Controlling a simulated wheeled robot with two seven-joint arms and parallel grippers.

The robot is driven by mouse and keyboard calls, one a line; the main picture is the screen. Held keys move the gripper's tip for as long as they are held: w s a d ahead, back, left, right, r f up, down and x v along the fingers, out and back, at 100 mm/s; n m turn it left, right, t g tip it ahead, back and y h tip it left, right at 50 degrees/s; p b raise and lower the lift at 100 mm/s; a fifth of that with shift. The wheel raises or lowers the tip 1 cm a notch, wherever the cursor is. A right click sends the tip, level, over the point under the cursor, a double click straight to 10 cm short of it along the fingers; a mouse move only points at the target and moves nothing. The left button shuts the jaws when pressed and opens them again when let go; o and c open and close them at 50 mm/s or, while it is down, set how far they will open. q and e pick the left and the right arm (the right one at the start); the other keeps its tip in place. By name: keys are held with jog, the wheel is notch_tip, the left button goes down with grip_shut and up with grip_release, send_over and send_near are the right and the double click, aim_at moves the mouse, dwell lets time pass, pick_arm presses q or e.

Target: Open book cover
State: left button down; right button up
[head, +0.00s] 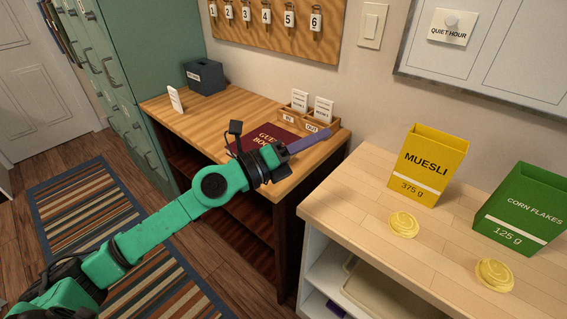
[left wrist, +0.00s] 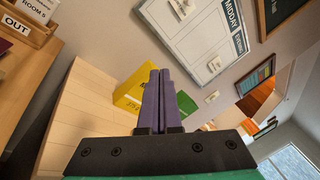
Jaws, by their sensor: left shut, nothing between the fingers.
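The book (head: 266,138) is dark red with "GUEST BOOK" lettering on its cover. It lies closed on the wooden desk in the head view, and my left gripper and wrist hide part of it. My left gripper (head: 323,134) has purple fingers and is at the book's right side, pointing right, near the desk's right end. In the left wrist view the purple fingers (left wrist: 158,75) are together with nothing between them. I cannot tell whether the gripper touches the book. Only a dark red sliver shows at the left edge of the wrist view. My right gripper is not in view.
A wooden in/out tray (head: 290,116) with small cards stands behind the book. A dark box (head: 205,77) and a white card (head: 176,100) are at the desk's left. The lighter counter at right holds a muesli box (head: 432,165) and a corn flakes box (head: 520,208).

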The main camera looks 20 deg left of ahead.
pick_arm(q)
jog(key=w+a+f+m+g+y, duration=0.1)
jog(key=a+f+m+y, duration=0.1)
jog(key=a+f+y, duration=0.1)
jog(key=w+a+f+m+g+y, duration=0.1)
jog(key=a+f+m+g+y, duration=0.1)
jog(key=a+f, duration=0.3)
jog(key=w+a+f+m+g+y, duration=0.1)
jog(key=a+f+m+g+y, duration=0.1)
jog(key=a+f+y, duration=0.2)
jog(key=shift+w+a+m, duration=0.3)
jog(key=shift+a+m, duration=0.1)
jog(key=shift+a, duration=0.3)
jog(key=shift+w+d+f, duration=0.1)
jog(key=shift+f, duration=0.05)
jog(key=b+x, duration=0.1)
jog(key=x, duration=0.8)
jog(key=shift+d+f, duration=0.15)
jog(key=shift+d, duration=0.05)
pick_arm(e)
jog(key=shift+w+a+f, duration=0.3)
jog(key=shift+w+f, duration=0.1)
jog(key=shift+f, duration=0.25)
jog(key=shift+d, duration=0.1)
